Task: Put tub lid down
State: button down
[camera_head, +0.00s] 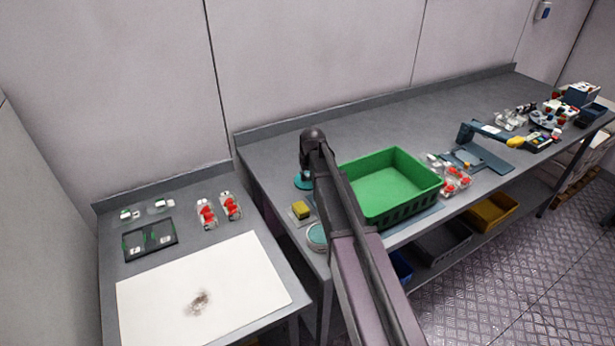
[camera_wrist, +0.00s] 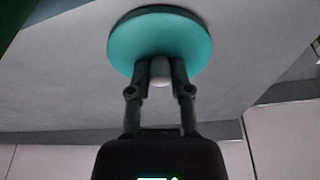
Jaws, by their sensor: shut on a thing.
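The tub lid (camera_wrist: 160,38) is a round teal disc with a pale knob (camera_wrist: 160,72). My gripper (camera_wrist: 159,84) is shut on that knob, one finger on each side. In the head view, part of the teal lid (camera_head: 301,182) shows at the left end of the long grey bench, left of the green crate. My arm hides the rest of it and my fingers there. The lid is at or just above the bench top; I cannot tell whether it touches. A round tub (camera_head: 317,237) with a pale teal top stands near the bench's front left corner.
A yellow sponge-like block (camera_head: 301,210) lies between lid and tub. The green crate (camera_head: 385,190) stands right of my arm, with punnets of red berries (camera_head: 455,178) beyond it. Bench space behind the lid is clear (camera_head: 270,150). A lower table (camera_head: 200,290) stands left.

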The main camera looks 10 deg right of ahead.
aim_at(310, 186)
jog(key=shift+f, duration=0.1)
jog(key=c, duration=0.5)
grip_release()
jog(key=shift+c, duration=0.2)
jog(key=p+v, duration=1.1)
jog(key=v, duration=0.1)
jog(key=shift+p, duration=0.3)
dwell(0.5)
jog(key=s+m+g, duration=0.1)
jog(key=s+g, duration=0.2)
jog(key=s, duration=2.2)
jog(key=shift+s+a+f, duration=0.2)
jog(key=shift+s, duration=0.2)
